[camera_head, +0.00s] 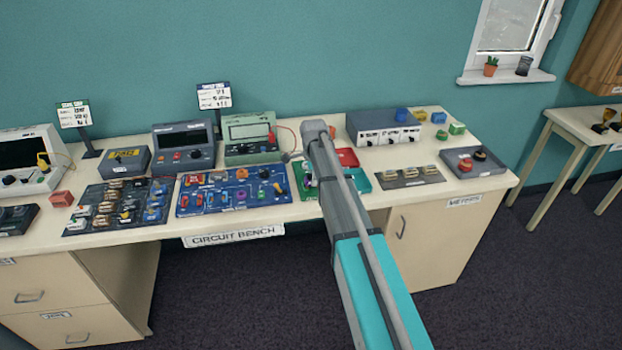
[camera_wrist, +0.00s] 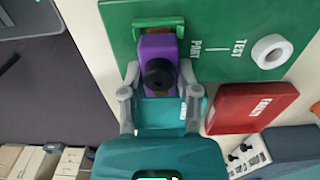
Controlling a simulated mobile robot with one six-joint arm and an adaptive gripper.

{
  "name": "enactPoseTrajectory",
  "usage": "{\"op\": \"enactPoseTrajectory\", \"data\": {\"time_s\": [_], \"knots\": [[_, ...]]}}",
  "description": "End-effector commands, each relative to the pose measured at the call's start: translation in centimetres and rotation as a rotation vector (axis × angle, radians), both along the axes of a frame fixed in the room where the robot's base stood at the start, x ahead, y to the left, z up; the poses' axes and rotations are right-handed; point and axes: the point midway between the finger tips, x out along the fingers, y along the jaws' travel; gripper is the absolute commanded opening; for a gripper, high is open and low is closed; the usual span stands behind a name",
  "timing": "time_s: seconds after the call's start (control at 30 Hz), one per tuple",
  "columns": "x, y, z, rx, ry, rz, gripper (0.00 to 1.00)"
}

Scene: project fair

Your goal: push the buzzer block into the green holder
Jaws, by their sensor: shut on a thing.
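In the wrist view the buzzer block (camera_wrist: 150,48) is purple with a round black buzzer on top. My gripper (camera_wrist: 159,78) is shut on it, one grey finger on each side. The green holder (camera_wrist: 147,22) is a raised bracket on a green board (camera_wrist: 222,20), beside the printed words PART and TEST. The block's far end is at the holder's mouth; how deep it sits inside I cannot tell. In the head view my arm covers the gripper, the block and most of the green board (camera_head: 308,191).
A red tray (camera_wrist: 250,107) marked FAULTY and a teal tray (camera_wrist: 157,112) lie close to my gripper. A white ring (camera_wrist: 270,51) is on the board. A blue parts board (camera_head: 235,199) is left of my arm, and a dark meter box (camera_head: 383,130) stands behind to the right.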

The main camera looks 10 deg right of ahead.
Motion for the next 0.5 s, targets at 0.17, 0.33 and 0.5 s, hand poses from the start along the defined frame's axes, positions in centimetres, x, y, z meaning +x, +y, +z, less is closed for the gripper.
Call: {"op": "enactPoseTrajectory", "data": {"time_s": [0.17, 0.33, 0.5], "knots": [[0.00, 0.00, -0.10, 0.000, 0.000, 0.000, 0.00], [0.01, 0.00, -0.25, 0.000, 0.000, 0.000, 0.00], [0.00, 0.00, -0.40, 0.000, 0.000, 0.000, 0.00]]}}
